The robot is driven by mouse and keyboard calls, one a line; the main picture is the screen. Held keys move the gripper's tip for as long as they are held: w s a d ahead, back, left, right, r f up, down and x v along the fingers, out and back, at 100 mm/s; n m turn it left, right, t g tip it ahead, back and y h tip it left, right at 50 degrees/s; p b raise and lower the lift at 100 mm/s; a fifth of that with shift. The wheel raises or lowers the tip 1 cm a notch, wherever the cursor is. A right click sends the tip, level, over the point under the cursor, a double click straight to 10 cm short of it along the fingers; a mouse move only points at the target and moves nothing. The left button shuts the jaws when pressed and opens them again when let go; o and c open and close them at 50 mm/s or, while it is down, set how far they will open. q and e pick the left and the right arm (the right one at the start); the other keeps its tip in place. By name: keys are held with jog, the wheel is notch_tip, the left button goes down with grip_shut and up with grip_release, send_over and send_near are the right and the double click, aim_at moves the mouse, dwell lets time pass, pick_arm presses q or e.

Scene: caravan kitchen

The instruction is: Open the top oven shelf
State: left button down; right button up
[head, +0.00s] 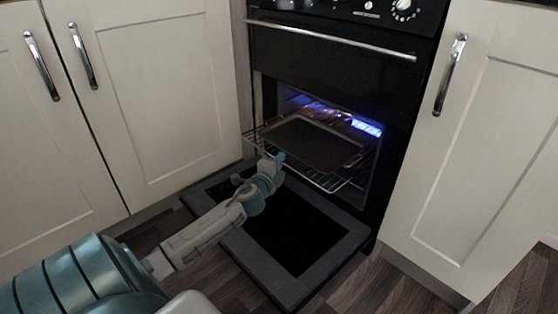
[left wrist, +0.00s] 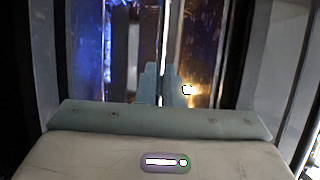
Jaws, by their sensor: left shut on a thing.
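The oven shelf (head: 350,181) is a wire rack sticking partly out of the oven's lower cavity, over the lowered oven door (head: 328,262). A dark flat baking tray (head: 310,143) lies on it. My left gripper (head: 272,162) is at the front left part of the shelf, shut on its wire. In the left wrist view, the fingers (left wrist: 160,88) are close together around a thin bright bar (left wrist: 164,40). The exact contact is small and partly hidden by the fingers. My right gripper is not in view.
The upper oven compartment is closed, with a long metal handle (head: 330,40). Cream cupboards stand on the left (head: 150,95) and right (head: 485,150), with metal handles. Blue light (head: 366,127) glows inside the cavity. Wooden floor (head: 345,290) shows around the lowered door.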

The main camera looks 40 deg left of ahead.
pick_arm(q)
jog(key=c, duration=1.6)
grip_release()
jog(key=shift+o, duration=0.2)
jog(key=p+v, duration=0.2)
jog(key=v, duration=0.8)
jog(key=shift+s+p, duration=0.35)
jog(key=shift+s, duration=0.05)
